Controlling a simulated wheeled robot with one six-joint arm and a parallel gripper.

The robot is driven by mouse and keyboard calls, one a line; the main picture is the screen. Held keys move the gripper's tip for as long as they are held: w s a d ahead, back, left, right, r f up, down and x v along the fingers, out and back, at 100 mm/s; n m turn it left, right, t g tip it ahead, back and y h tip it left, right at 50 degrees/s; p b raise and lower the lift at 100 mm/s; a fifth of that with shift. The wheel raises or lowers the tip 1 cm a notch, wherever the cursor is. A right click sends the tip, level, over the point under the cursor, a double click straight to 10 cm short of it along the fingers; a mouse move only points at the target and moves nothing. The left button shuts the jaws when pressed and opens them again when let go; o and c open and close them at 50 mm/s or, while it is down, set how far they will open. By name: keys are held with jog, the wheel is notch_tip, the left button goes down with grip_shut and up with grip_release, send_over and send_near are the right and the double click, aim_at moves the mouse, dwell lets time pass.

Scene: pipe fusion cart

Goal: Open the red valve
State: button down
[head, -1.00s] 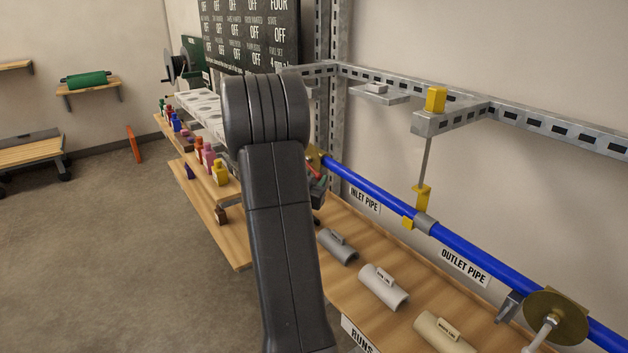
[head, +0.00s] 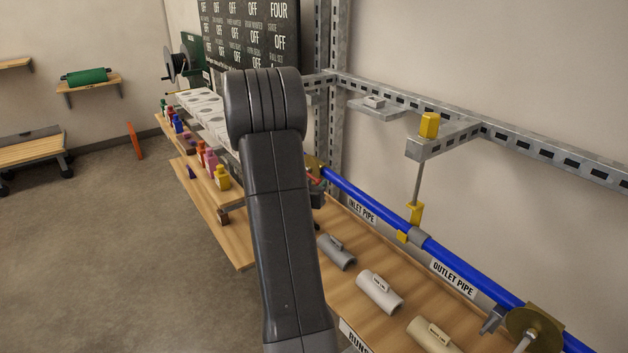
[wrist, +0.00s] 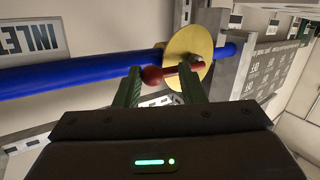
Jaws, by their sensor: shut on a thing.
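The red valve handle (wrist: 178,71) shows in the wrist view as a short lever with a round red knob at its left end. It lies roughly level in the picture, running from a hub on a yellow disc (wrist: 181,43) on the blue pipe (wrist: 80,74). My gripper (wrist: 161,84) has its two green fingers on either side of the handle and is shut on it. In the head view a bit of the red handle (head: 314,179) shows just right of my arm, which hides most of the gripper there.
In the head view a wooden shelf (head: 327,279) below the pipe carries several short pipe pieces (head: 378,291). A yellow-topped metal bracket (head: 443,142) and a rail stand over the pipe. Several small coloured bottles (head: 212,164) line the bench at left.

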jog(key=shift+r, duration=0.15)
jog(key=c, duration=0.9)
grip_release()
jog(key=shift+w, duration=0.1)
jog(key=b+v, duration=0.2)
jog(key=v, duration=1.1)
jog(key=shift+s+a, duration=0.15)
jog(key=shift+s, duration=0.25)
